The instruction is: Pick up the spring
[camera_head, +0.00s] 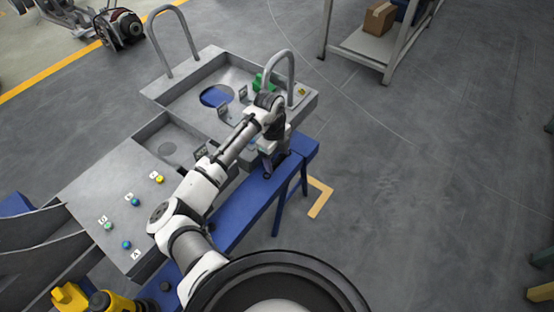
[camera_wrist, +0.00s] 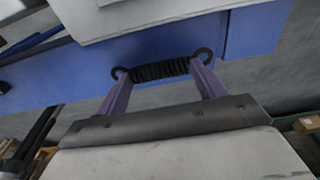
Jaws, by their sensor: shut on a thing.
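The spring (camera_wrist: 160,70) is a black coil with a hooked loop at each end. In the wrist view it lies across my gripper (camera_wrist: 161,78), between the tips of two purple fingers, which are shut on it. A blue beam shows behind the spring. In the head view my gripper (camera_head: 267,168) points down by the front edge of the grey metal station, over the blue bench. I cannot make out the spring in the head view.
The grey station (camera_head: 175,88) has arched handles, a recessed tray with a blue round patch, and a green part (camera_head: 258,82). Several coloured buttons sit on its left panel (camera_head: 85,190). A blue bench (camera_head: 240,215) runs along the front.

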